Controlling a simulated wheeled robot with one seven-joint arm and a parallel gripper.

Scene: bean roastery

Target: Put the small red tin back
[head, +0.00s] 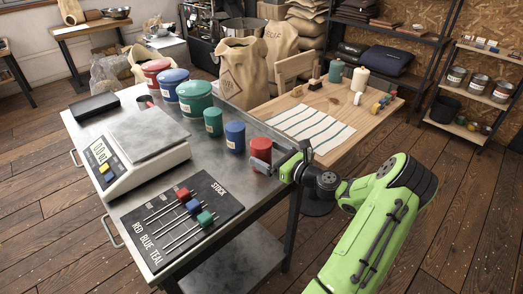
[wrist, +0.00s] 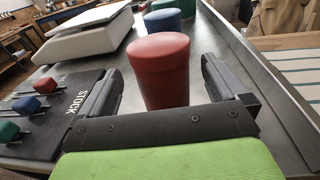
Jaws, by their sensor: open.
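The small red tin (head: 261,149) stands upright on the metal bench near its right edge, at the end of a row with a small blue tin (head: 235,137) and a small teal tin (head: 213,121). My gripper (head: 270,160) is low at the bench edge, with one finger in front of the red tin's lower part. In the wrist view the red tin (wrist: 160,72) stands between the two spread fingers of my gripper (wrist: 163,85), with a gap showing on each side. The large red tin (head: 156,73), large blue tin (head: 175,84) and large teal tin (head: 195,97) stand farther back.
A scale (head: 137,150) stands at the bench's left. A black STOCK board (head: 182,222) with red, blue and teal sliders lies at the front. A wooden table (head: 335,108) with a striped cloth (head: 311,127) adjoins on the right. Sacks stand behind.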

